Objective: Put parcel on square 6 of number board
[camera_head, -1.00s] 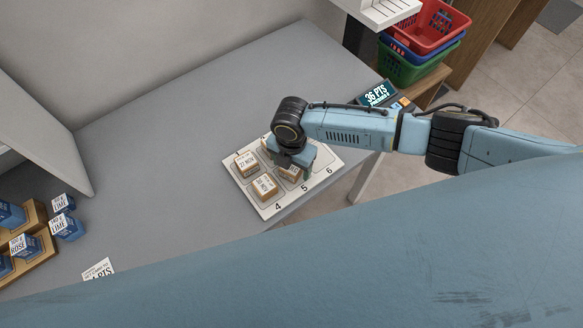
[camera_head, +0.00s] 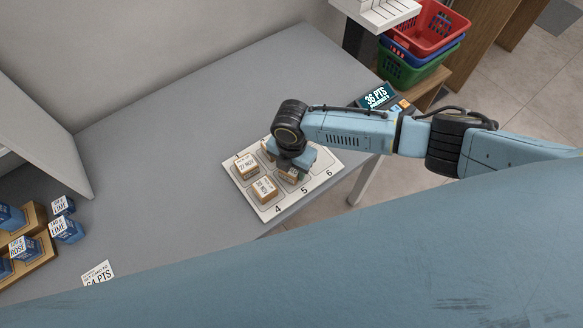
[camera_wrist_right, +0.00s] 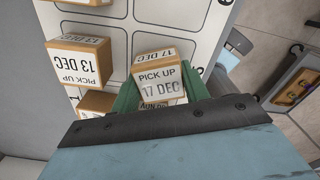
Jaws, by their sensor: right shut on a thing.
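The white number board (camera_head: 327,158) lies on the grey counter with several small brown-and-white parcels on its left and middle squares. My right gripper (camera_head: 293,168) is over the board, shut on a parcel (camera_head: 288,178) around square 5. In the right wrist view the green fingers (camera_wrist_right: 162,98) flank a parcel labelled 17 DEC (camera_wrist_right: 158,78). Part of another label shows just below it, mostly hidden by the gripper. In the head view square 6 (camera_head: 322,176) looks bare near the board's right edge. My left gripper is not in view.
One parcel (camera_head: 264,189) stands on square 4 and another (camera_head: 246,166) behind it. A points display (camera_head: 377,96) stands behind the board, with stacked baskets (camera_head: 425,50) beyond. Blue boxes (camera_head: 66,229) sit at the far left. The counter's middle (camera_head: 180,160) is clear.

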